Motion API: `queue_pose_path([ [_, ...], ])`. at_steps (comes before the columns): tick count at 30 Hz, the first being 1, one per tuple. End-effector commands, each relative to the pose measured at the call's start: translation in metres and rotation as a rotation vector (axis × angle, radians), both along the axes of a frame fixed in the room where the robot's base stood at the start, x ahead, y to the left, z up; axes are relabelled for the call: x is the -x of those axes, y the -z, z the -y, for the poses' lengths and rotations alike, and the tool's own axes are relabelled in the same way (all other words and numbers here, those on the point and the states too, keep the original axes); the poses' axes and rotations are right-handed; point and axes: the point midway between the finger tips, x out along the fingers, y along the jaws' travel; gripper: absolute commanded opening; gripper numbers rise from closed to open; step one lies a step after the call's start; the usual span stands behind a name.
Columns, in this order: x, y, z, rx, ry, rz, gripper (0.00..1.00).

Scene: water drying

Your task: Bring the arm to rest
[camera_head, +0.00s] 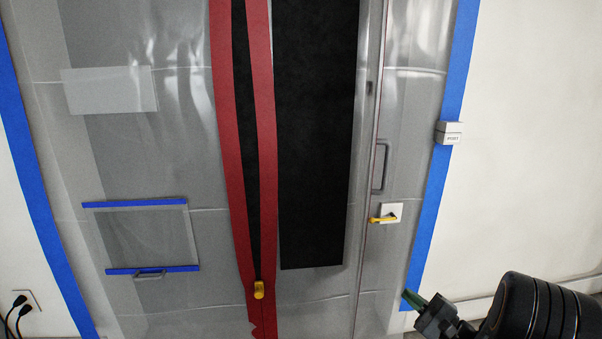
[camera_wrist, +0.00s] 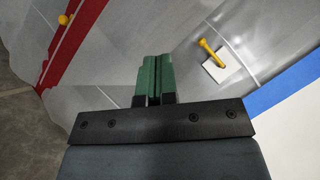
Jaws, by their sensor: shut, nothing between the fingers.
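My arm reaches in from the lower right corner of the head view. My gripper (camera_head: 408,294) has green fingertips and points left, in front of the lower part of the blue tape strip. In the wrist view my gripper (camera_wrist: 152,62) shows its two green fingers side by side, closed together with nothing held. The fingers are apart from the yellow handle and from the yellow zipper pull.
A plastic sheet wall (camera_head: 180,170) has a red zipper strip (camera_head: 227,130) with a yellow pull (camera_head: 259,290). A yellow lever (camera_head: 382,219) sits on a white plate (camera_head: 395,209). A grey handle (camera_head: 379,178), blue tape (camera_head: 440,180) and a small white box (camera_head: 449,133) are nearby. The right wall is bare.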

Motion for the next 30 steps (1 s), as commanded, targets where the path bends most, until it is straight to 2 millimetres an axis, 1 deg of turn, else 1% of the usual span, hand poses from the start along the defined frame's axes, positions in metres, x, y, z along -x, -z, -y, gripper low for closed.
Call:
queue_pose_path([
  [1, 0.002, -0.015, -0.009, 0.021, -0.034, -0.009, 0.00],
  [5, 0.010, -0.043, -0.040, 0.097, -0.148, -0.055, 0.00],
  [8, 0.022, -0.068, -0.067, 0.182, -0.256, -0.098, 0.00],
  [11, 0.039, -0.096, -0.096, 0.297, -0.374, -0.146, 0.00],
  [14, 0.065, -0.131, -0.127, 0.468, -0.510, -0.199, 0.00],
  [15, 0.078, -0.148, -0.138, 0.558, -0.566, -0.220, 0.00],
  [17, 0.100, -0.171, -0.151, 0.714, -0.645, -0.248, 0.00],
  [18, 0.115, -0.186, -0.156, 0.823, -0.690, -0.262, 0.00],
  [20, 0.134, -0.206, -0.159, 0.993, -0.739, -0.272, 0.00],
  [21, 0.145, -0.219, -0.159, 1.106, -0.760, -0.271, 0.00],
  [23, 0.158, -0.239, -0.154, 1.271, -0.776, -0.259, 0.00],
  [24, 0.165, -0.252, -0.151, 1.375, -0.778, -0.246, 0.00],
  [27, 0.175, -0.284, -0.139, 1.608, -0.756, -0.196, 0.00],
  [30, 0.179, -0.312, -0.129, 1.792, -0.715, -0.134, 0.00],
])
